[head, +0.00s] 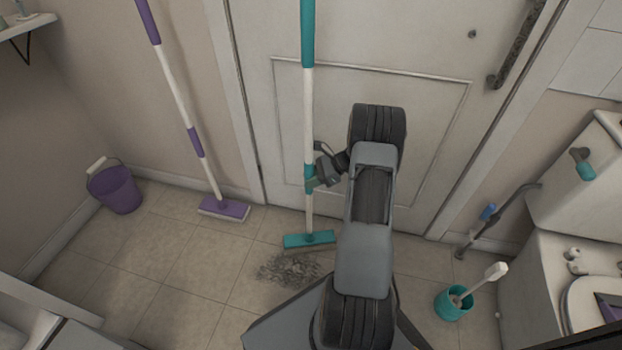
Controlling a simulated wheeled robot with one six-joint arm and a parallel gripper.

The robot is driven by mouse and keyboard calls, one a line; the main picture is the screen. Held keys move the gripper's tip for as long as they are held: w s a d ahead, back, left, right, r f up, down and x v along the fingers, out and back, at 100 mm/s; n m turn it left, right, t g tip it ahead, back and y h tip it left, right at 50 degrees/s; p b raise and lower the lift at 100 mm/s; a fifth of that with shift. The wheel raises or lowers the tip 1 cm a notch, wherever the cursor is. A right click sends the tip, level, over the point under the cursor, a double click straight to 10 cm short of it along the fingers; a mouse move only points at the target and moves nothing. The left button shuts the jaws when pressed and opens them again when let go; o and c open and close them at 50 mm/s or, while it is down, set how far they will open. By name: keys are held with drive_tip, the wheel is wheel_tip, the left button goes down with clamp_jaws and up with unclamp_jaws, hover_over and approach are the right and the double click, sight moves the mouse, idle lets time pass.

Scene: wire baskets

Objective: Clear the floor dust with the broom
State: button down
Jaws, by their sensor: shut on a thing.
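The teal and white broom (309,110) stands nearly upright in front of the door, in the head view. My gripper (314,178) is shut on its handle at the teal band low on the pole. The teal broom head (309,240) is at the floor, just behind the dust; I cannot tell whether it touches the tiles. The grey floor dust (288,268) lies in a patch on the tiles in front of the broom head. My arm hides the floor to the right of the patch.
A purple and white mop (178,90) leans on the wall at left, with a purple bucket (116,189) in the corner. A teal toilet brush holder (453,303) and the toilet (575,250) stand at right. The door (400,60) is behind the broom. Tiles left of the dust are clear.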

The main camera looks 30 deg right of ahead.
drive_tip(key=shift+f, duration=0.35)
idle(0.6)
drive_tip(key=shift+s+a+p, duration=0.55)
drive_tip(key=shift+s+a, duration=0.45)
drive_tip(key=shift+a, duration=0.1)
drive_tip(key=shift+s, duration=0.1)
drive_tip(key=shift+s+a+p, duration=0.55)
drive_tip(key=shift+s+a, duration=0.4)
drive_tip(key=shift+a, duration=0.2)
